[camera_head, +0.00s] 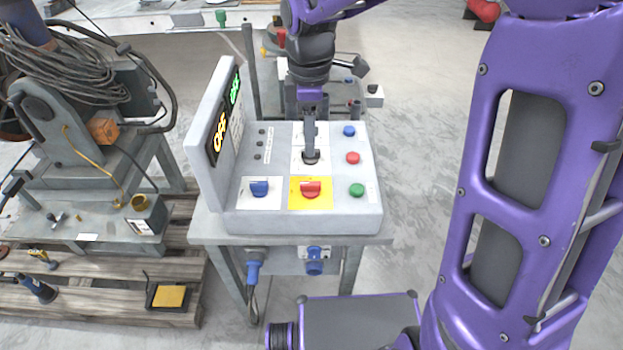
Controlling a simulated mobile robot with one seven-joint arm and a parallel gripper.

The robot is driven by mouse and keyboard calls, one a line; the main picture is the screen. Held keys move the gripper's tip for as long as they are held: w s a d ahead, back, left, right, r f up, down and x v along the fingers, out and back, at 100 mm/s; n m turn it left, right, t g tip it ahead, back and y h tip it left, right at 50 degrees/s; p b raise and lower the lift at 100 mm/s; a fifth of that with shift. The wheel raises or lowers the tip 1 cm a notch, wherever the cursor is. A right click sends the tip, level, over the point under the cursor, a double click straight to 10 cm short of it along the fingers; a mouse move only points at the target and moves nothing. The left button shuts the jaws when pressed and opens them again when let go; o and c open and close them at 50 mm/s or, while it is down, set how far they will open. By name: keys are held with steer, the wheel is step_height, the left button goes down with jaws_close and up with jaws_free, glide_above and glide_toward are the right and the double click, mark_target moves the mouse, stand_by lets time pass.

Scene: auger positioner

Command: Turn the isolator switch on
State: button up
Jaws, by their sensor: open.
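A grey control box (237,224) stands on a small metal table. On its sloped top, a red rotary handle (311,188) sits on a yellow plate, the look of an isolator switch. A blue rotary handle (260,188) on a white plate is to its left. A black knob (311,158) on a white plate is behind the red handle. My gripper (310,150) points down at the black knob, behind the red handle, and partly hides the knob. Its finger gap and any contact with the knob cannot be made out.
A side panel (208,185) rises at the box's left, with orange "OFF" and green characters lit. Blue (349,131), red (353,158) and green (357,190) buttons line the right. Machinery with coiled cables (75,70) stands left on a pallet (90,300).

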mark_target(311, 183)
step_height(311, 183, down, 13)
steer(key=shift+r+b, duration=0.1)
steer(key=shift+b, duration=0.7)
jaws_close()
